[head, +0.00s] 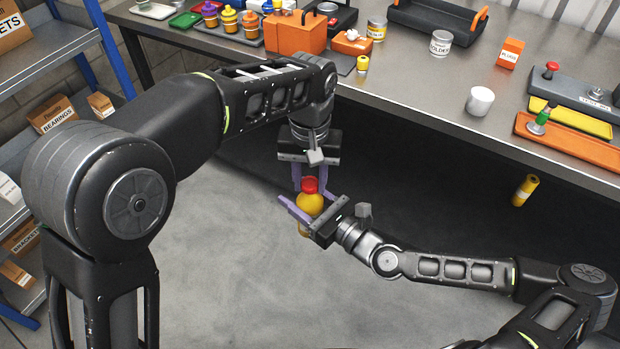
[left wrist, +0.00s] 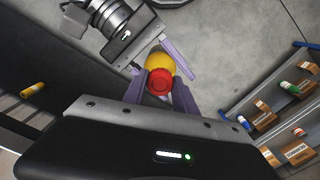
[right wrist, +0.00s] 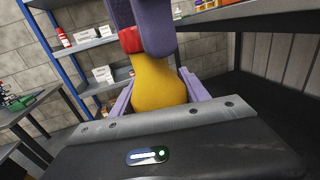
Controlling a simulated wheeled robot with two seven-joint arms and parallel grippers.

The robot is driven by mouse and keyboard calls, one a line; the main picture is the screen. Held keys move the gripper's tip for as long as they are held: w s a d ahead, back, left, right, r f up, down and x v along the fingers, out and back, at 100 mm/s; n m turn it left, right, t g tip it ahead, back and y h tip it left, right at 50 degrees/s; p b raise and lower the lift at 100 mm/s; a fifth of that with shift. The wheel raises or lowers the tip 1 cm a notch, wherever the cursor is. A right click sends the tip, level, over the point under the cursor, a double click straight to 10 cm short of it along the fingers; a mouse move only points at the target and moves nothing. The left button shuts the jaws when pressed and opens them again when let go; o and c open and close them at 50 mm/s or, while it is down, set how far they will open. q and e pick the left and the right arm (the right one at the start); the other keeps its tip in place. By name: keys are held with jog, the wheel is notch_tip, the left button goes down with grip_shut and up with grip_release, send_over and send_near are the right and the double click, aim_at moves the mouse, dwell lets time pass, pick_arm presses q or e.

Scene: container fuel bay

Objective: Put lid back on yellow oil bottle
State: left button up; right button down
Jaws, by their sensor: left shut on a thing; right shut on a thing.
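The yellow oil bottle (head: 309,203) is held in the air in front of the workbench. My right gripper (head: 308,208) is shut around its body; the bottle fills the space between the fingers in the right wrist view (right wrist: 160,88). The red lid (head: 310,185) is at the top of the bottle, and my left gripper (head: 310,183) is shut on it from above. In the right wrist view the lid (right wrist: 131,41) sits at the bottle's narrow neck, partly hidden by my left fingers; I cannot tell if it is seated. The left wrist view shows the lid (left wrist: 160,82) over the bottle.
The metal workbench (head: 420,90) behind holds a white mug (head: 480,101), an orange toolbox (head: 295,33), tins and an orange tray (head: 570,142). A yellow cylinder (head: 525,190) is below the bench's front edge. Shelves with boxes (head: 52,114) stand at left. The floor around the grippers is clear.

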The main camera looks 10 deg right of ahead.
pick_arm(q)
grip_shut()
jog(key=o, duration=0.8)
grip_release()
jog(key=shift+r, duration=3.8)
jog(key=shift+w, duration=0.1)
